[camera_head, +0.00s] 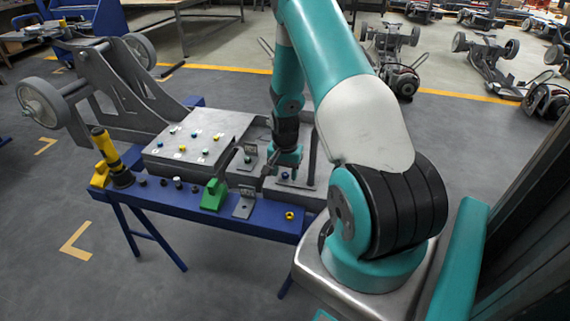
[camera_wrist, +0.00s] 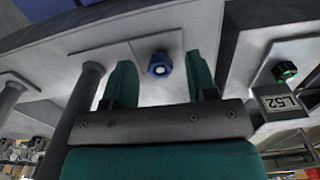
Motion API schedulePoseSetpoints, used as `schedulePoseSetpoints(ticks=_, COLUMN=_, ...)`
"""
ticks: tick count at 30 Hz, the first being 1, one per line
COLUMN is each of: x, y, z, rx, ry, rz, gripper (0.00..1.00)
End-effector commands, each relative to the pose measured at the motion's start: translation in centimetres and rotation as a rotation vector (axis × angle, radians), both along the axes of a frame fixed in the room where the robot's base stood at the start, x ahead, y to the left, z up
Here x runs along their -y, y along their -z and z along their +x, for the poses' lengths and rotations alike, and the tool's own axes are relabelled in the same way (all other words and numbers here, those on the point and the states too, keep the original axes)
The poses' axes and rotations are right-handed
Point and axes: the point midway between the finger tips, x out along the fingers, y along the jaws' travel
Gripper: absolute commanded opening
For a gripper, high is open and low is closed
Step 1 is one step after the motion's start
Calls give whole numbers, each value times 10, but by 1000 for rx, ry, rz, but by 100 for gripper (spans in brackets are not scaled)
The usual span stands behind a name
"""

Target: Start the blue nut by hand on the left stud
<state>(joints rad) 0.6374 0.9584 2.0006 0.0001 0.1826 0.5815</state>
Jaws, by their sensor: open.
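The blue nut (camera_wrist: 160,64) shows in the wrist view against a pale grey plate (camera_wrist: 110,48), with a bright round centre. It lies between the two green fingers of my gripper (camera_wrist: 161,70), with a gap on each side. My gripper is open and holds nothing. In the head view my gripper (camera_head: 286,160) is low over the bench's right part, with a small blue spot (camera_head: 284,176), likely the nut, just below it. I cannot tell whether the nut is threaded on a stud or which stud is the left one.
A dark post (camera_wrist: 83,100) stands close beside the left finger. A green nut (camera_wrist: 285,72) and an L52 tag (camera_wrist: 280,102) are at right. A grey block (camera_head: 200,135) with several coloured nuts, a green holder (camera_head: 213,195) and a yellow-handled tool (camera_head: 108,150) are at left.

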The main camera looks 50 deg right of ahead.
Motion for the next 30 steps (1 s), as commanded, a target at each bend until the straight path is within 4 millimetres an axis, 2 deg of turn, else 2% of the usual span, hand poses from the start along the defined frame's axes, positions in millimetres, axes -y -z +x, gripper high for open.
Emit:
schedulePoseSetpoints(ticks=5, x=1, y=-21, z=1, rx=3, ry=0, rz=-3, gripper=52)
schedulePoseSetpoints(ticks=15, x=1, y=-106, z=1, rx=6, ry=0, rz=-4, gripper=52)
schedulePoseSetpoints(ticks=21, x=0, y=-148, z=0, rx=3, ry=0, rz=-2, gripper=52)
schedulePoseSetpoints(ticks=24, x=0, y=-162, z=1, rx=3, ry=0, rz=-1, gripper=52)
schedulePoseSetpoints(ticks=30, x=0, y=-173, z=0, rx=0, ry=0, rz=0, gripper=52)
